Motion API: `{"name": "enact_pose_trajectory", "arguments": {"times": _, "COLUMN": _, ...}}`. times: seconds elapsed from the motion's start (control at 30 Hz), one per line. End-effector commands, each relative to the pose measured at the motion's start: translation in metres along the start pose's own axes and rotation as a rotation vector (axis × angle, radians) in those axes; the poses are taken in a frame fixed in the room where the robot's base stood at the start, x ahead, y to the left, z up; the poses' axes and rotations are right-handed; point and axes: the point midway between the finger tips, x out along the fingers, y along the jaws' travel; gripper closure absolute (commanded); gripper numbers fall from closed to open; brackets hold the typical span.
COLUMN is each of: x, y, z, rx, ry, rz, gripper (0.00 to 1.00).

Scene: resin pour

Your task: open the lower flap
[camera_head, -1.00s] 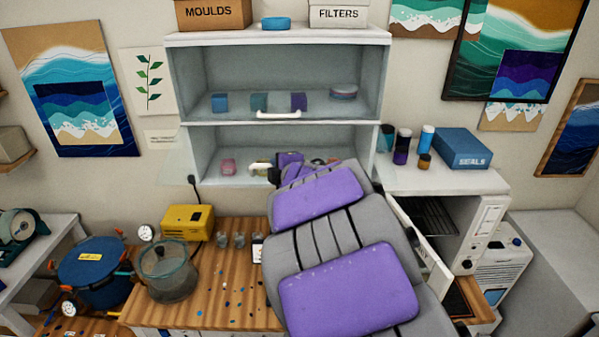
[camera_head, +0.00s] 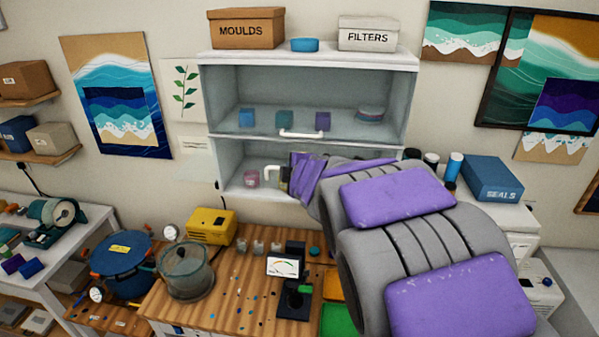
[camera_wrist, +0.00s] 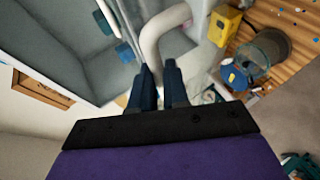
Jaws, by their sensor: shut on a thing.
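The wall cabinet (camera_head: 411,62) has an upper and a lower compartment. A white handle (camera_head: 300,134) crosses the bottom of the upper one. The lower flap's white handle (camera_head: 272,170) shows just left of my gripper (camera_head: 284,178), in front of the lower compartment. In the wrist view the thick curved handle (camera_wrist: 163,30) runs down between the dark blue fingers of my gripper (camera_wrist: 160,76), which is shut on it. The flap's panel looks clear, and I cannot tell its exact angle. My arm hides the right part of the lower compartment.
A pink jar (camera_head: 251,178) shows in the lower compartment. A blue SEALS box (camera_head: 493,178) stands at the right. Boxes stand on the cabinet's top.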

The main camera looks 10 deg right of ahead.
Motion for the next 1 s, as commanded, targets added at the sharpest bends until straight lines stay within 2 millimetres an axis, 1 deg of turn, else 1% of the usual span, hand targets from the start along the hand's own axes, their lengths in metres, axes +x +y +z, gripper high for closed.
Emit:
{"name": "enact_pose_trajectory", "arguments": {"times": 0.03, "x": -0.0002, "y": 0.0026, "z": -0.0034, "rx": 0.003, "ry": 0.003, "rz": -0.005, "gripper": 1.0}}
{"name": "enact_pose_trajectory", "arguments": {"times": 0.3, "x": -0.0003, "y": 0.0044, "z": -0.0086, "rx": 0.009, "ry": -0.001, "rz": -0.023, "gripper": 1.0}}
{"name": "enact_pose_trajectory", "arguments": {"times": 0.73, "x": 0.0, "y": 0.0043, "z": -0.0087, "rx": 0.008, "ry": -0.002, "rz": -0.026, "gripper": 1.0}}
{"name": "enact_pose_trajectory", "arguments": {"times": 0.77, "x": 0.0, "y": 0.0043, "z": -0.0086, "rx": 0.008, "ry": -0.002, "rz": -0.026, "gripper": 0.84}}
{"name": "enact_pose_trajectory", "arguments": {"times": 1.0, "x": -0.0024, "y": 0.0038, "z": -0.0089, "rx": 0.009, "ry": -0.002, "rz": -0.025, "gripper": 0.61}}
